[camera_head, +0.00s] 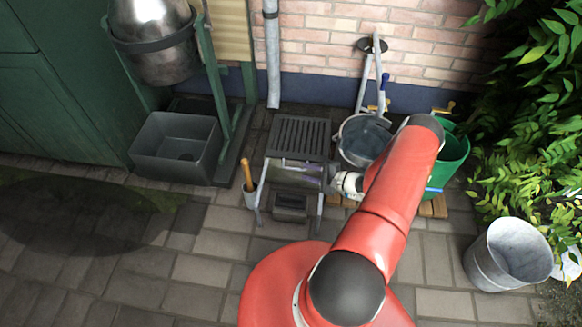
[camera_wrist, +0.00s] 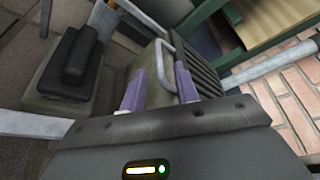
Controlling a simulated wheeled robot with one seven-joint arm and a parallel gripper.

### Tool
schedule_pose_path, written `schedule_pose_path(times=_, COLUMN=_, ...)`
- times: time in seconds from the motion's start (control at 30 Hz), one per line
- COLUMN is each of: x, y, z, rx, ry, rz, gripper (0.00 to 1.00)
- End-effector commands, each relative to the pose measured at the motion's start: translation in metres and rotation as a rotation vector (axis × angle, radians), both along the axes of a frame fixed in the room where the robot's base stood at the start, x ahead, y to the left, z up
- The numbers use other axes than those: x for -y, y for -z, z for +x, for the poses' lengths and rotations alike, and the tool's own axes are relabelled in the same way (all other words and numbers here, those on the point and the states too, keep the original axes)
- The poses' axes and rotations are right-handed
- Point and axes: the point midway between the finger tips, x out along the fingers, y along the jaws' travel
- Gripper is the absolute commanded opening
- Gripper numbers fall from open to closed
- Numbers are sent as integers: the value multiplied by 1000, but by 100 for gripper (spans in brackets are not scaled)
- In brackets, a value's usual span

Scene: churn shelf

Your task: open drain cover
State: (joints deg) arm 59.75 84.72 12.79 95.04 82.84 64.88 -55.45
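A slatted grey stand (camera_head: 298,137) stands by the wall. Below its slats, a grey-green front panel (camera_wrist: 150,78) with a curved metal handle (camera_wrist: 163,66) shows in the wrist view. A low dark block with an upright black grip (camera_wrist: 79,60) sits on a grey base at the left; a dark low box (camera_head: 290,203) shows between the stand's legs in the head view. I cannot tell which part is the drain cover. My gripper (camera_wrist: 160,92) is open, its purple fingers apart on either side of the handle. Whether they touch it is unclear. My red arm partly hides the area right of the stand.
A grey basin (camera_head: 176,148) and a hanging metal drum (camera_head: 153,40) are at the left. A metal bucket (camera_head: 364,140) and a green bucket (camera_head: 453,158) stand right of the stand. A galvanized bucket (camera_head: 508,254) and leafy plants are far right.

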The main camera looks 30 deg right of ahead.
Motion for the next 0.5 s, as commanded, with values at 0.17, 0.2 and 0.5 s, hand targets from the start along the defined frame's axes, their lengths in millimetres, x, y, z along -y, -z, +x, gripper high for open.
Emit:
schedule_pose_path(times=0.17, x=-20, y=6, z=24, rx=2, ry=-4, rz=0, gripper=31)
schedule_pose_path(times=0.2, x=-24, y=8, z=28, rx=0, ry=-5, rz=0, gripper=31)
schedule_pose_path(times=0.5, x=-37, y=13, z=47, rx=0, ry=-3, rz=-1, gripper=31)
